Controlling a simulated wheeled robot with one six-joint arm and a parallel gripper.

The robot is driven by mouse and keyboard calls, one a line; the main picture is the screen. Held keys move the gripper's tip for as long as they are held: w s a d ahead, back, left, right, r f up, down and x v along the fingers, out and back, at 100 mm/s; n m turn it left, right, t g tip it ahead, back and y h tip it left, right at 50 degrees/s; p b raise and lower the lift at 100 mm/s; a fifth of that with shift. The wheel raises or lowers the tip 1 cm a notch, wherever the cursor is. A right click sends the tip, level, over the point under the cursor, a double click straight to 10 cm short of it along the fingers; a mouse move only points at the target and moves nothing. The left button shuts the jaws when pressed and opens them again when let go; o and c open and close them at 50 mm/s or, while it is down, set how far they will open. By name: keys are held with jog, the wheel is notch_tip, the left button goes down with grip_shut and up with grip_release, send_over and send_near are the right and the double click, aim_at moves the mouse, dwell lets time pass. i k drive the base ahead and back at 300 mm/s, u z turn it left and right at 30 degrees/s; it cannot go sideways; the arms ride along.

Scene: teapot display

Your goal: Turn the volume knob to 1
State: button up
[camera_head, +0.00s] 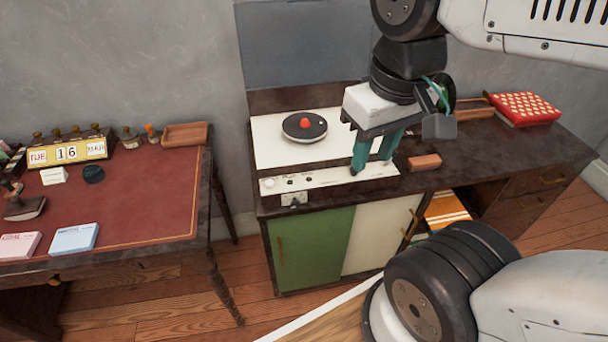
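The labels are too small to read, so I cannot tell which is the volume knob. My gripper (372,165) points down at the right end of the strip. Its teal fingers are apart, with a gap between them. A dark spot shows at the left fingertip; contact is unclear.
A wooden block (424,162) lies just right of my gripper. A red patterned box (523,108) sits further right on the cabinet (475,150). A red-topped desk (130,200) with a calendar and cards stands left. A socket-like plate (294,198) is below the strip.

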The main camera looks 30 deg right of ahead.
aim_at(295, 204)
jog(key=u, duration=2.05)
jog(key=k, duration=1)
jog(key=z, duration=1.9)
